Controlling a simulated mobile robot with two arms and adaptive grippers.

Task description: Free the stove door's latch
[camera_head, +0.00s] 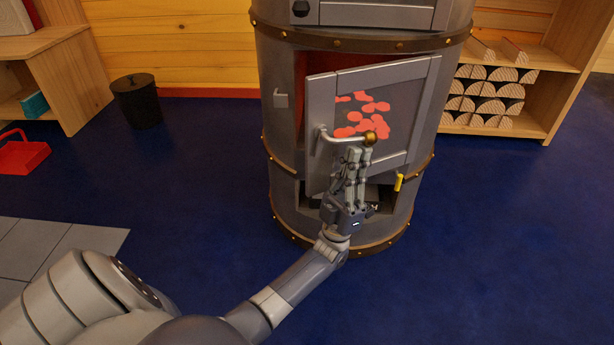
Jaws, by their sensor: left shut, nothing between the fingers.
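The grey stove door (420,80) has a window with red glowing shapes and stands ajar. A dark red gap shows along its top and left edge. The latch handle (340,138) is a light bar on the door, ending in a brass knob (370,138). A small catch (281,98) sits on the stove body left of the door, apart from the handle. My left gripper (362,153) is shut and empty, its fingertips just below the knob; I cannot tell whether they touch it. It hides part of the lower door. My right gripper is out of view.
The round stove (285,150) has brass-studded bands and a small yellow handle (399,182) below the door. A log rack (550,110) stands right, a black bin (137,102) left, and a red carrier (20,155) far left. The blue floor is clear around the stove.

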